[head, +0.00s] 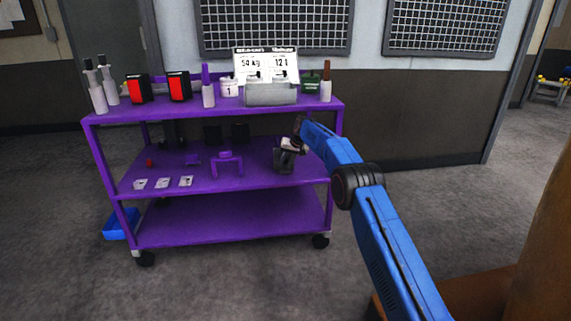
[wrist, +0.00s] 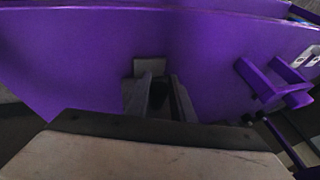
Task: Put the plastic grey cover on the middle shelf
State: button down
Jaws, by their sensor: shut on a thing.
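The purple middle shelf (head: 235,182) of the cart is in the middle of the head view; its surface also fills much of the wrist view (wrist: 210,65). My gripper (head: 287,154) is over the right part of this shelf. In the wrist view its two dark fingers (wrist: 164,86) are close together on a grey piece, which I take to be the grey cover (wrist: 149,67). In the head view the cover (head: 283,167) is a small dark grey shape below my gripper, partly hidden. I cannot tell whether it touches the shelf.
A purple bracket (head: 227,163) stands left of my gripper. Several small light plates (head: 163,183) lie at the shelf's front left, and dark boxes (head: 239,131) stand behind. The top shelf (head: 150,113) overhangs and holds bottles and red-fronted boxes (head: 179,86). The bottom shelf (head: 230,218) is bare.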

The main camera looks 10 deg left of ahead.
jog(key=c, duration=1.5)
grip_release()
jog(key=shift+f, duration=0.1)
jog(key=shift+v, duration=0.8)
jog(key=shift+s+d, duration=1.2)
jog(key=shift+d, duration=0.35)
jog(key=shift+s+d, duration=1.2)
jog(key=shift+d, duration=0.4)
jog(key=shift+s+d, duration=1.2)
jog(key=shift+d, duration=0.35)
